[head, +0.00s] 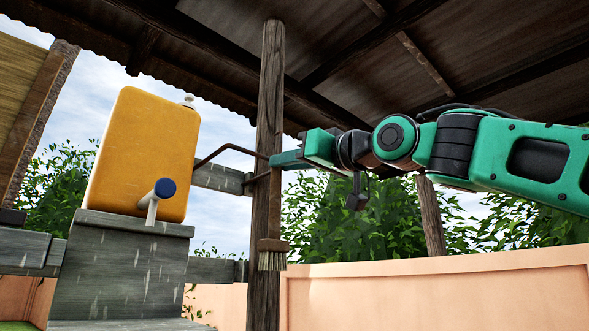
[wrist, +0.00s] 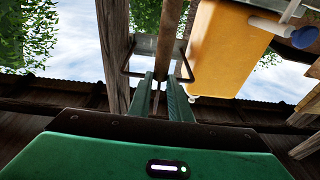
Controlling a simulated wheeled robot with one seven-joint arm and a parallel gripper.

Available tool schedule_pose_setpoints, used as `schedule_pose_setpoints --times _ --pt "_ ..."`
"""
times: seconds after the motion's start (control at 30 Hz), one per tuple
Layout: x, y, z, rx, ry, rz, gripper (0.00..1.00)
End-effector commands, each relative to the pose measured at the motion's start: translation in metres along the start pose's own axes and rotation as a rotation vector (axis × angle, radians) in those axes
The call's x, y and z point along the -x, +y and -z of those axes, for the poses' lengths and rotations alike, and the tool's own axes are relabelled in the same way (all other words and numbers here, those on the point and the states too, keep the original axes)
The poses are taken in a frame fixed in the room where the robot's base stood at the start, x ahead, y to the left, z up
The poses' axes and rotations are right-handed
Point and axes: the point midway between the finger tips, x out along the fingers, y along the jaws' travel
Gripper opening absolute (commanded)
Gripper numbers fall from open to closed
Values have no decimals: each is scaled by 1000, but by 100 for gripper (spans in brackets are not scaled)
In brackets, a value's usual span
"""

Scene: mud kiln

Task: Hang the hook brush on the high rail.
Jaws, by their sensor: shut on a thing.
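The hook brush hangs upright from my gripper (head: 274,162), with its wooden handle (head: 275,205) below the fingertips and its pale bristles (head: 272,262) at the bottom. My gripper is shut on the upper handle, in front of the wooden post. The high rail (head: 228,147) is a thin dark bent bar, its right part reaching close to my fingertips. In the wrist view the rail (wrist: 130,73) passes across near the fingertips (wrist: 160,78), and the brown handle (wrist: 181,25) runs between them. I cannot make out the hook or whether it touches the rail.
A wooden post (head: 271,100) stands right behind the brush. A yellow jerrycan (head: 145,150) with a blue-capped spout sits on a grey stand (head: 120,270) at left. A weathered plank (head: 220,178) lies behind the rail. A corrugated roof (head: 330,40) is overhead.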

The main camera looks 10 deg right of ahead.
Motion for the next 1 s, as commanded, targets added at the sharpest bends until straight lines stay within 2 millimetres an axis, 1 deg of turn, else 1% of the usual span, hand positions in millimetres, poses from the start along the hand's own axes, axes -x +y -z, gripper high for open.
schedule_pose_setpoints --times 0.1,1.0 --pt "-9 0 -2 0 -1 0 0" --pt "-69 3 -14 0 0 -1 0"
